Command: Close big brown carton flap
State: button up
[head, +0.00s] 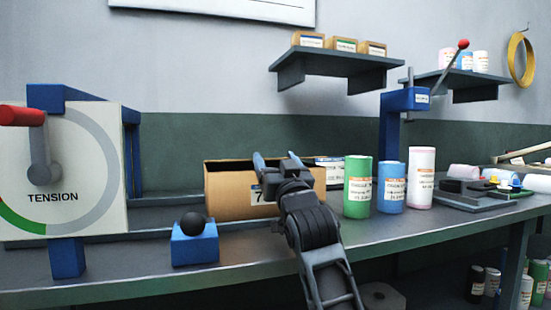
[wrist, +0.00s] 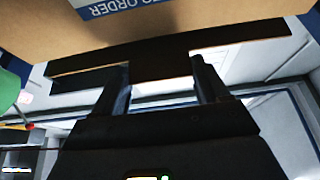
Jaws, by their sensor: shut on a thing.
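The big brown carton (head: 228,195) stands on the bench, its top dark and open-looking at the left. My gripper (head: 277,162) is at its upper right part, and my arm hides much of the carton's front. In the wrist view, the carton's brown wall (wrist: 225,14) with a blue printed label fills the top. A dark strip, seemingly the carton flap (wrist: 160,62), runs across below it. My gripper (wrist: 160,80) is shut on this strip, with one finger at each side of its middle part. The flap's angle is hard to tell in the head view.
Green, blue and white-pink canisters (head: 357,187) stand close right of the carton. A blue block with a black knob (head: 194,238) is at the front left, near the tension dial (head: 70,175). Shelves (head: 335,66) hang above. The bench front is mostly clear.

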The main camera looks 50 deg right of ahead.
jog(key=shift+w+f, duration=0.1)
jog(key=shift+f, duration=0.3)
jog(key=o, duration=1.5)
jog(key=shift+r, duration=0.1)
jog(key=s+a, duration=0.2)
jog(key=s, duration=0.1)
jog(key=s+a+p, duration=0.1)
jog(key=s+a, duration=0.2)
jog(key=s, duration=0.1)
jog(key=s+a+p, duration=0.1)
jog(key=s+a, duration=0.1)
jog(key=s, duration=0.2)
jog(key=shift+a+f, duration=0.15)
jog(key=shift+f, duration=0.1)
